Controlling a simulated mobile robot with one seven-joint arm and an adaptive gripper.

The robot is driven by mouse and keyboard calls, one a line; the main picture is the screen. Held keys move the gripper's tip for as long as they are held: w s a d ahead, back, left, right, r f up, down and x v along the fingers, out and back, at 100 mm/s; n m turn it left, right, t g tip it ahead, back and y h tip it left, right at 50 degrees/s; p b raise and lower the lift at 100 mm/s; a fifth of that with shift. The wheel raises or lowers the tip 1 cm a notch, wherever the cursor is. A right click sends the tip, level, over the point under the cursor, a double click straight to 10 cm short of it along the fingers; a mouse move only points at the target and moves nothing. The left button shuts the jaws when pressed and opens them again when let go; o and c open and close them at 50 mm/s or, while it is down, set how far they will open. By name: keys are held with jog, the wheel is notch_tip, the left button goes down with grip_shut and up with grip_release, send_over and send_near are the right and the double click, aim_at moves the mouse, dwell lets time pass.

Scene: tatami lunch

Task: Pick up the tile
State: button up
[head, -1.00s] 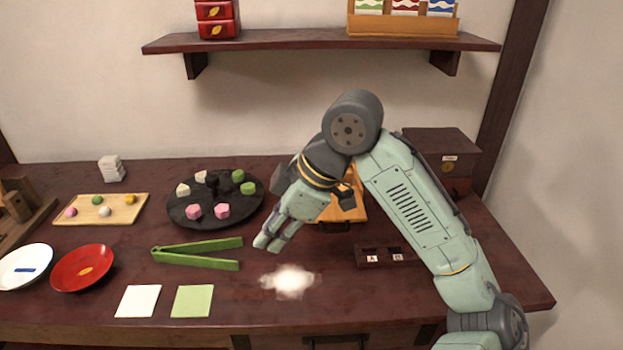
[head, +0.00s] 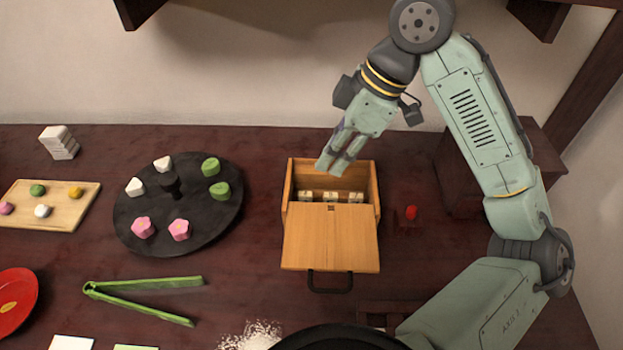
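Three pale tiles (head: 330,197) show in a row inside an open wooden box (head: 287,190). The box's lid or sliding front (head: 330,240), with a dark handle, extends toward the front. My gripper (head: 335,169) points down at the box's back edge, above and behind the tiles. Its two fingers show a narrow gap with nothing between them. The tiles' faces are too small to read. A dark rack (head: 372,308) at the lower right is mostly covered, and its tiles cannot be made out.
A black round tray (head: 205,225) with sweets stands left of the box. Green tongs (head: 140,302) lie in front of it. A red knob (head: 411,212) on a small dark base is right of the box. A dark chest (head: 455,180) stands behind my arm.

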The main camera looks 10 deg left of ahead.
aim_at(305, 194)
jog(key=x, duration=1)
jog(key=shift+s+a+f+p, duration=0.15)
jog(key=shift+a+p, duration=0.05)
jog(key=shift+p, duration=0.15)
jog(key=c, duration=0.5)
